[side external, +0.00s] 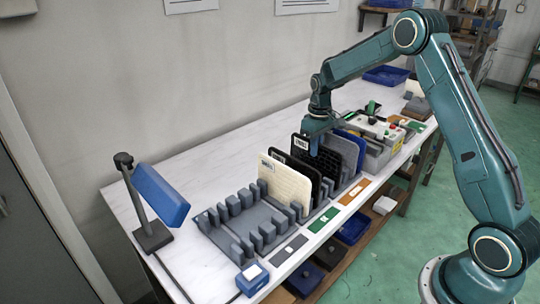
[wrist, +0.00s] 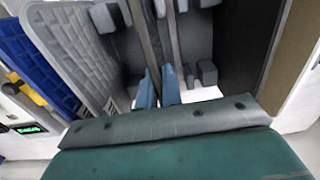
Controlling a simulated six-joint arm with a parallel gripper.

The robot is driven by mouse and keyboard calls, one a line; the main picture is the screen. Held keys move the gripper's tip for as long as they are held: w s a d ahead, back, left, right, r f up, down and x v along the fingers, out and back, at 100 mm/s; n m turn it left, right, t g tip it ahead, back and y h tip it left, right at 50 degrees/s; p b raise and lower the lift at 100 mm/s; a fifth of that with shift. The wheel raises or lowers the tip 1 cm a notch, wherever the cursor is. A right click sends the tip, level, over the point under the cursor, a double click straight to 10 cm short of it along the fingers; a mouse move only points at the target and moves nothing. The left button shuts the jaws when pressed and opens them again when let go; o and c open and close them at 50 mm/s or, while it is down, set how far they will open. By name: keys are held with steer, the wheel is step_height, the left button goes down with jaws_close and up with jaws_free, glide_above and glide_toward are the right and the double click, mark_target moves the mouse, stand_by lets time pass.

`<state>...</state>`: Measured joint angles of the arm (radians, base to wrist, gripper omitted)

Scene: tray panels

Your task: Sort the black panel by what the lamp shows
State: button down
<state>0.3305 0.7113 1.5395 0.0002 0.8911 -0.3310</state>
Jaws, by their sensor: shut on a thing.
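My gripper (side external: 314,150) is shut on the upper edge of a black panel (side external: 327,165) in the middle of the slotted grey rack (side external: 245,222). In the wrist view its two fingers (wrist: 159,88) close around a thin edge, and the panel's face is hidden there. I cannot tell whether the panel is seated or slightly raised. A cream panel (side external: 284,186) stands to its left, with another black panel just behind it. A blue desk lamp (side external: 160,194) stands at the left end; I cannot tell whether it is lit.
A blue panel (side external: 352,137) and a grey panel (wrist: 70,45) stand close beside the held one. A grey machine (side external: 377,142) stands beyond. Coloured cards, including a green one (side external: 323,221), and a small blue box (side external: 252,279) line the front edge. The left rack slots are empty.

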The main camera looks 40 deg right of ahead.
steer(key=shift+f, duration=0.4)
stand_by(0.8)
steer(key=c, duration=1.5)
jaws_free()
steer(key=shift+r, duration=0.1)
step_height(320, 180, up, 14)
